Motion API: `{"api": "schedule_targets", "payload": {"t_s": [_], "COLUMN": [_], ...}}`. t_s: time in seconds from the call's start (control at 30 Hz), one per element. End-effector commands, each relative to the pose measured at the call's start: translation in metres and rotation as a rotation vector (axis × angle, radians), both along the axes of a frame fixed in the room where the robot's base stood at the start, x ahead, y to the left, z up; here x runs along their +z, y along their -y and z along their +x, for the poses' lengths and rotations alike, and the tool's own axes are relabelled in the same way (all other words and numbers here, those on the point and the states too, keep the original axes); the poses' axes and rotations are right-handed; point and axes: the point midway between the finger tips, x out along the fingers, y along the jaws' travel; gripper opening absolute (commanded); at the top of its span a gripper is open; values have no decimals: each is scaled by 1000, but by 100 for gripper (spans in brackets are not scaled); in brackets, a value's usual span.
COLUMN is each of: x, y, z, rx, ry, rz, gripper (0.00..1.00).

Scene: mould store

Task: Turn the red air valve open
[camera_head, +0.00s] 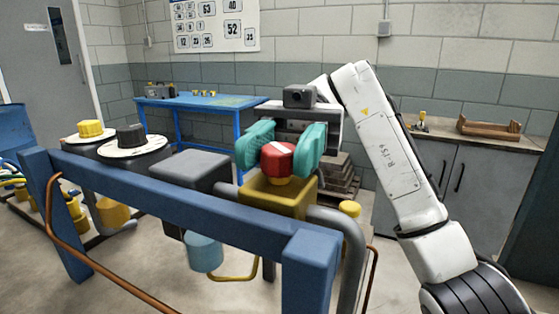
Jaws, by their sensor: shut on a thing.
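The red air valve (279,160) is a round red knob with a white mark on its face. It sits on top of a yellow valve body (278,197) behind the blue frame rail. My gripper (280,150) has teal fingers, one on each side of the red knob, and is shut on it. The left finger partly covers the knob's left side. The white arm comes in from the right, and a dark box-shaped camera sits above the fingers.
A blue frame rail (180,199) crosses in front. A yellow knob (90,129) and a black knob (131,135) stand on white discs at left. A grey box (190,168) stands left of the valve. A blue table (203,101) and grey cabinets (450,172) stand behind.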

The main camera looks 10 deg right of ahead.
Motion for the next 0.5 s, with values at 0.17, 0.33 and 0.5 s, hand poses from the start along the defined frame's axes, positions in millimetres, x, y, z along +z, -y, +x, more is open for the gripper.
{"api": "schedule_targets", "payload": {"t_s": [0.17, 0.33, 0.5], "x": [1, 1, 1], "y": [0, 0, 0], "z": [0, 0, 0], "rx": [0, -1, -1], "ry": [-1, -1, 0], "rz": [2, 2, 1], "gripper": [11, 11, 56]}}
